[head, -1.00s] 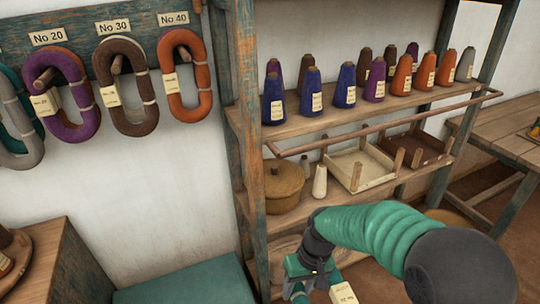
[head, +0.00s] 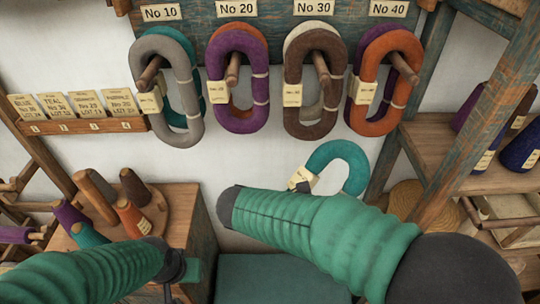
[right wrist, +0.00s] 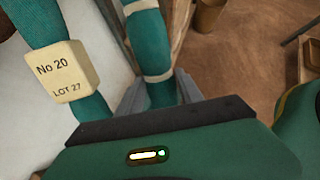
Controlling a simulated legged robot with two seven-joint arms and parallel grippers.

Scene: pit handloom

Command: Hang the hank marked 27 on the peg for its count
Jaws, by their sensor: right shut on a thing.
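A teal hank (head: 346,158) hangs from my right gripper, below the peg board between the No 30 and No 40 pegs. Its tag (right wrist: 61,70) reads No 20, LOT 27 in the right wrist view. My right gripper (right wrist: 158,92) is shut on the hank; in the head view my forearm hides it. The No 20 peg (head: 233,68) sticks out under its label (head: 237,9), left of the held hank, and carries a purple hank (head: 222,105). My left gripper (head: 180,268) is low at the left, its fingers unclear.
Hanks also hang on the No 10 (head: 150,72), No 30 (head: 321,68) and No 40 (head: 403,68) pegs. A card rail (head: 80,127) is on the left wall, above a round tray (head: 168,205) with cones. A shelf post (head: 470,130) stands at the right.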

